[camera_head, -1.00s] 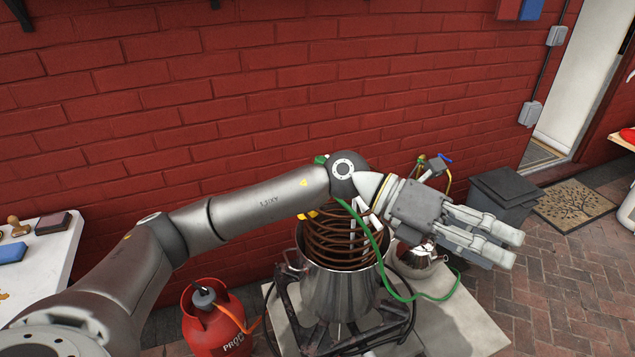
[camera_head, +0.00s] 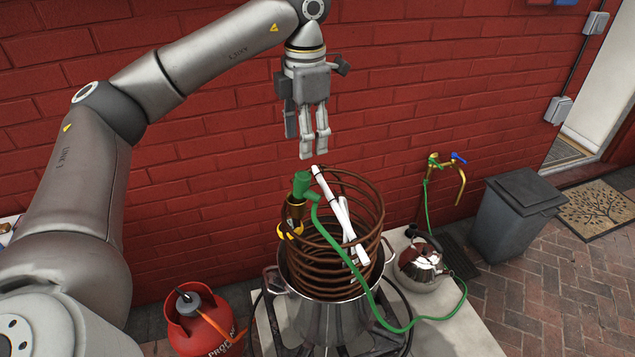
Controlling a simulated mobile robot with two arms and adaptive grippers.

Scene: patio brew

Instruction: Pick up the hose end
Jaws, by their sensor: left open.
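The green hose (camera_head: 370,291) runs from a green fitting (camera_head: 303,186) at the top left of the copper coil (camera_head: 374,192), down over the coil and across the pale slab toward the brass wall tap (camera_head: 461,182). The fitting sits above a brass-coloured piece with yellow parts. The coil stands in a steel pot (camera_head: 325,318). My left gripper (camera_head: 306,150) points down, open and empty, just above the green fitting and apart from it. My right gripper is out of view.
White tubes (camera_head: 345,222) lean across the coil beside the fitting. A kettle (camera_head: 420,264) stands right of the pot. A red gas bottle (camera_head: 200,325) stands at lower left, a grey bin (camera_head: 512,220) at right. The brick wall rises behind.

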